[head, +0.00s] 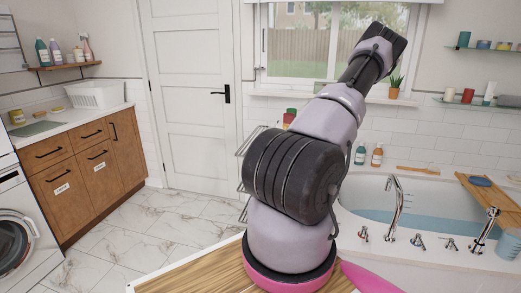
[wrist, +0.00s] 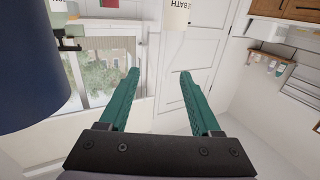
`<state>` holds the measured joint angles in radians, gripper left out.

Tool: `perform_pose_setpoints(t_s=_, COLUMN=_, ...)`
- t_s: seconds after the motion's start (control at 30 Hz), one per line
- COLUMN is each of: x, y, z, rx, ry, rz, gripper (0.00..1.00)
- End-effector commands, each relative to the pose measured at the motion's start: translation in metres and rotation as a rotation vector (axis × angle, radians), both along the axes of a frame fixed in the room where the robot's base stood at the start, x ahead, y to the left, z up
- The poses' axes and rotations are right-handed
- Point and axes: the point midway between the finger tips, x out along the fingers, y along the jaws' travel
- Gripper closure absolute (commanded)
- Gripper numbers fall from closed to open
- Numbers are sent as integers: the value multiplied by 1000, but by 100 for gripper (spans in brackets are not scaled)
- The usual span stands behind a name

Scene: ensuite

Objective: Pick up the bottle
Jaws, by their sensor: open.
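Several bottles are in view, and I cannot tell which one is meant. In the head view, a green bottle (head: 360,155) and an orange-brown bottle (head: 377,155) stand upright on the far bath ledge. A green bottle (head: 42,52) and a pale bottle (head: 56,52) stand on the left wall shelf.
A large dark blue rounded object (wrist: 30,70) fills the left of the wrist view, close to the camera. The bathtub (head: 430,190) with its taps is at right. A wooden cabinet (head: 85,165) and washing machine (head: 22,225) are at left. Tiled floor between is clear.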

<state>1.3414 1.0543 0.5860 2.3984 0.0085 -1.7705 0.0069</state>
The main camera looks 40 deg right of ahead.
Motion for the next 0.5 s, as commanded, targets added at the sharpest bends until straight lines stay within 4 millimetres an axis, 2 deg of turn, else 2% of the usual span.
perform_pose_setpoints(t_s=0.07, x=4, y=-4, z=0, rx=-3, ry=-12, rz=-6, gripper=36)
perform_pose_setpoints(t_s=0.3, x=37, y=-18, z=0, rx=-5, ry=-13, rz=-5, gripper=36)
perform_pose_setpoints(t_s=0.5, x=51, y=-23, z=1, rx=-5, ry=-12, rz=-5, gripper=36)
